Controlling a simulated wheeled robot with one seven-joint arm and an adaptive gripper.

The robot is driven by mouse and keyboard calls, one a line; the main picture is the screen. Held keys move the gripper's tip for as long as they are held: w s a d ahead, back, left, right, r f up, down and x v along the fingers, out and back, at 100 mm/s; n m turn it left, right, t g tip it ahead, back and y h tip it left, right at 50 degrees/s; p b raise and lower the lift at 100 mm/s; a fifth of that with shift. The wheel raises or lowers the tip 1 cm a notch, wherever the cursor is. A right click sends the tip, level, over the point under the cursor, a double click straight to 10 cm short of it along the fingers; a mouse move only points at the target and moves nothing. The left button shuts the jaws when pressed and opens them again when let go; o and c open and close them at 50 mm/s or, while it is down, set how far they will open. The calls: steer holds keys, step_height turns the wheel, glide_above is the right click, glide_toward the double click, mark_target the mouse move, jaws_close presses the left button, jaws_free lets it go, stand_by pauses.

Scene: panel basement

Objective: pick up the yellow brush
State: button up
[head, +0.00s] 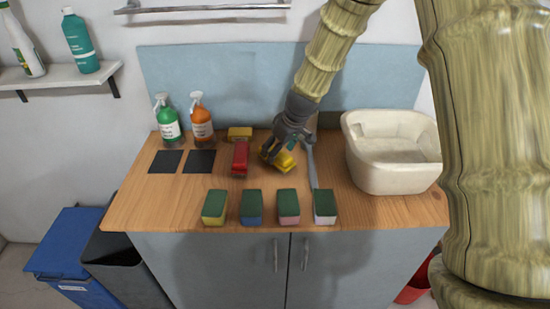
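A yellow brush (284,163) is on the wooden counter right of the red brush, set at a slant. My gripper (277,154) reaches down from above right, with its dark fingers at the yellow brush and covering part of it. I cannot tell whether the fingers are closed on it or whether it is lifted. A smaller yellow block-like thing (240,133) lies behind the red brush (240,159).
Several green-topped sponges (251,207) line the counter's front. A grey long-handled thing (312,165) lies right of my gripper, near a cream basin (391,180). Green (168,124) and orange (202,125) spray bottles stand back left, behind two dark pads (199,162).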

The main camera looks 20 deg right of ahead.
steer(key=shift+w+f, duration=0.15)
steer(key=shift+w, duration=0.15)
steer(key=shift+s+f+p, duration=0.5)
steer(key=shift+p, duration=0.2)
steer(key=x, duration=0.3)
steer(key=shift+w+f, duration=0.15)
steer(key=shift+w, duration=0.25)
steer(key=shift+s, duration=0.25)
steer(key=shift+w, duration=0.15)
steer(key=shift+c, duration=1.4)
steer(key=c, duration=1)
steer(key=shift+r+b, duration=0.85)
steer(key=shift+r, duration=4.25)
